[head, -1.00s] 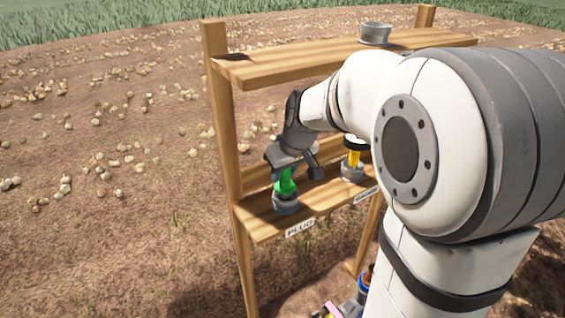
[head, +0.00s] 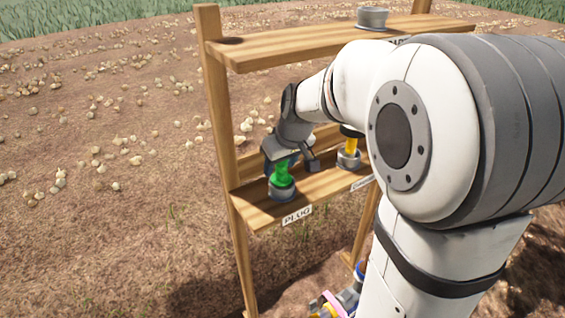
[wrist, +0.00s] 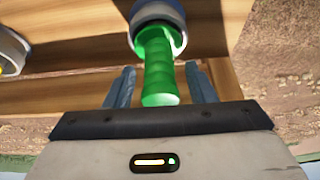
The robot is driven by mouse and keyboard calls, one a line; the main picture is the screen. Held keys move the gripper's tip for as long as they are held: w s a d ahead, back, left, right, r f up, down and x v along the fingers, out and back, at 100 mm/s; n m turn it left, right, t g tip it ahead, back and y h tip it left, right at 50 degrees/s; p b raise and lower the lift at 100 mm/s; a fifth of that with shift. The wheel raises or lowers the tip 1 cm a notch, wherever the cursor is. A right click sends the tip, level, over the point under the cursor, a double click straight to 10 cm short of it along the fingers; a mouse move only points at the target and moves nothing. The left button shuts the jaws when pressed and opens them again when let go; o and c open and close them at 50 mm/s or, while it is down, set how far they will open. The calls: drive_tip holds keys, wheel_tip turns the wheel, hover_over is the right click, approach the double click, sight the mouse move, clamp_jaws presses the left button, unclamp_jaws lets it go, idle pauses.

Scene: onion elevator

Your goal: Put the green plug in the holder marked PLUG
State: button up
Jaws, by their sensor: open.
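The green plug (head: 283,174) stands in the grey round holder (head: 282,191) above the PLUG label (head: 297,215) on the lower shelf. In the wrist view the green plug (wrist: 160,65) runs into the ring of the holder (wrist: 158,12). My gripper (head: 290,166) is around the upper part of the plug in the head view. In the wrist view my gripper (wrist: 160,88) has a finger on each side of the plug, with a gap on both sides. The jaws are open. The plug's lower end is hidden inside the holder.
A yellow-handled tool (head: 351,147) stands in another holder (head: 348,158) to the right on the same shelf (head: 258,212). A grey cup-like holder (head: 372,17) is on the upper shelf (head: 280,46). Several coloured items (head: 335,303) lie low beside my arm.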

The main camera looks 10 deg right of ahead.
drive_tip(key=shift+r, duration=0.15)
drive_tip(key=shift+r+p, duration=0.3)
drive_tip(key=shift+p, duration=0.15)
drive_tip(key=shift+s+d+r+b, duration=0.1)
drive_tip(key=shift+r+b, duration=0.2)
drive_tip(key=shift+b, duration=0.15)
drive_tip(key=s+d+b, duration=0.3)
drive_tip(key=s+d, duration=0.1)
drive_tip(key=s, duration=0.8)
drive_tip(key=s+a+f+m, duration=0.1)
drive_tip(key=s+f, duration=0.1)
drive_tip(key=s, duration=0.2)
drive_tip(key=s+a+f+m+g+h, duration=0.1)
drive_tip(key=s+a+f+m, duration=0.1)
drive_tip(key=s, duration=0.3)
drive_tip(key=shift+s+a+f+m, duration=0.25)
drive_tip(key=shift+f+m, duration=0.05)
drive_tip(key=shift+f, duration=0.25)
